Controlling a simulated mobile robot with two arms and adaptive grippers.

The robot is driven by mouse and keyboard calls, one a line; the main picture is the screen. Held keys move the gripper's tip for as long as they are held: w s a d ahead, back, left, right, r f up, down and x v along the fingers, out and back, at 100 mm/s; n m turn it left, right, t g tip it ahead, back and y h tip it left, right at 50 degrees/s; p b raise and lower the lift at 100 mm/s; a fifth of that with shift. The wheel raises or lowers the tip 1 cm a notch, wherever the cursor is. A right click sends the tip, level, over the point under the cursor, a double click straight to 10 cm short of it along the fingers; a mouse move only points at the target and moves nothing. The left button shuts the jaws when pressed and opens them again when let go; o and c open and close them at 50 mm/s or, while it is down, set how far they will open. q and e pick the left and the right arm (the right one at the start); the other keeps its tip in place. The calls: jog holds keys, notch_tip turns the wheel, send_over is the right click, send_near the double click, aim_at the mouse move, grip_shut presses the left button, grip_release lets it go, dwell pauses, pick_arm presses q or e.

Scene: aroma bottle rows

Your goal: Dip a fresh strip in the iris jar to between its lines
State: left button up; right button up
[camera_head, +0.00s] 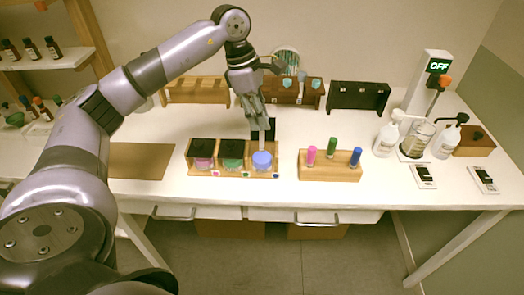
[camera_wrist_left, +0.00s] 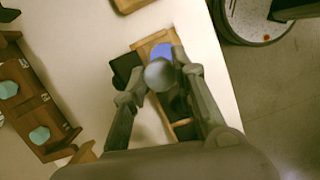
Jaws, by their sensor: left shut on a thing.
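A wooden rack (camera_head: 240,174) holds a pink jar (camera_head: 203,162) and a green jar (camera_head: 233,163), both with black lids, and a lidless blue jar (camera_head: 262,161) at its right end. Labels are too small to read; the blue jar seems to be the iris one. In the left wrist view a grey round end (camera_wrist_left: 158,74) shows between the fingertips, before the blue jar (camera_wrist_left: 161,50). The strip's lines and lower tip cannot be made out. My right gripper is out of view.
A black block, perhaps the lid (camera_head: 271,126), lies behind the blue jar. A wooden block (camera_head: 330,173) with pink, green and blue capped vials stands right. Wooden racks (camera_head: 196,97) and a black one (camera_head: 357,97) line the back. Bottles and a beaker stand far right.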

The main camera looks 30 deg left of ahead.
pick_arm(q)
jog(key=shift+f+b, duration=0.35)
jog(key=shift+f, duration=0.15)
jog(key=shift+f+b, duration=0.65)
jog(key=shift+f, duration=0.2)
dwell(0.9)
dwell(0.8)
